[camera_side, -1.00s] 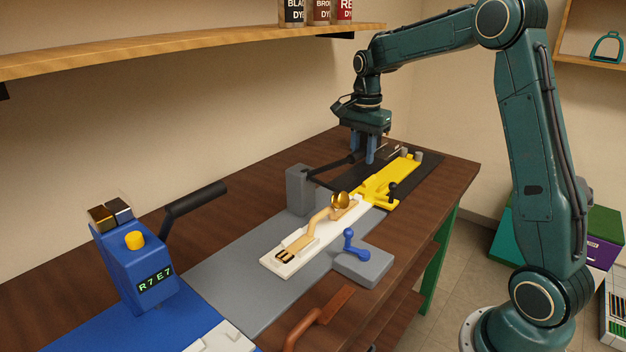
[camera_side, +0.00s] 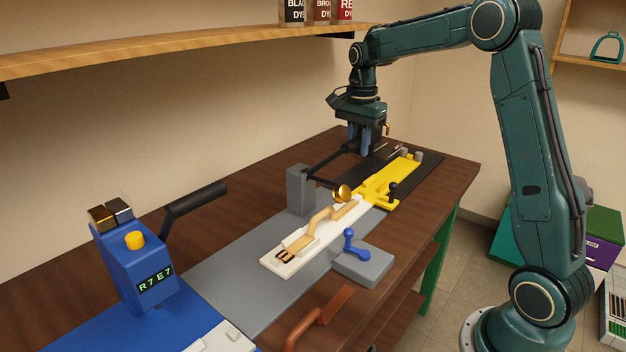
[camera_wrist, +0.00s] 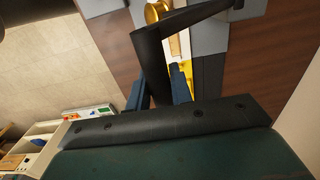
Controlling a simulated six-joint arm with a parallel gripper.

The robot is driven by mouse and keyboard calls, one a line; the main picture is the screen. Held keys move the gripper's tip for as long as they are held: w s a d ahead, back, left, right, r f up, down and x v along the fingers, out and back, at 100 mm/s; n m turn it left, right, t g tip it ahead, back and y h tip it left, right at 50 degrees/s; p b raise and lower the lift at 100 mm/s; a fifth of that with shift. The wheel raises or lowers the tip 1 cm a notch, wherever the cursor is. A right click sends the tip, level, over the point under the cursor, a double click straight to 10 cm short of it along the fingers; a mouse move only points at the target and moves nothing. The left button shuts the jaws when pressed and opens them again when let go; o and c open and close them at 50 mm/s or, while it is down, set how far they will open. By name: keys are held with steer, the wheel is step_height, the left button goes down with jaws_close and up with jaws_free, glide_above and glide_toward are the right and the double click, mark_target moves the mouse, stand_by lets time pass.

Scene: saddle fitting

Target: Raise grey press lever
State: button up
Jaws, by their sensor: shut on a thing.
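The grey press has a grey upright block (camera_side: 300,190) with a black lever arm (camera_side: 328,161) reaching right to my gripper. A gold ball-shaped head (camera_side: 342,193) hangs from the press above the white plate. My gripper (camera_side: 362,148) is shut on the lever's black end grip, above the dark mat. In the wrist view the lever (camera_wrist: 152,65) runs between the blue fingers, and the gold head (camera_wrist: 157,11) shows at the top. A tan strap-like piece (camera_side: 315,232) lies on the white plate (camera_side: 275,262) beneath.
A blue machine (camera_side: 137,265) with a black handle stands at the left. A yellow fixture (camera_side: 378,185) with a black knob lies just below my gripper. A wooden shelf (camera_side: 200,42) runs along the wall.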

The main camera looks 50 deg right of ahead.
steer(key=shift+w+r, duration=0.1)
steer(key=shift+w+d+r, duration=0.1)
steer(key=shift+w+r, duration=0.3)
steer(key=shift+r, duration=0.15)
steer(key=shift+w+r, duration=0.1)
steer(key=shift+r, duration=0.1)
steer(key=shift+w+r, duration=0.4)
steer(key=shift+r, duration=0.05)
steer(key=shift+w, duration=0.1)
steer(key=o, duration=0.8)
steer(key=shift+c, duration=0.2)
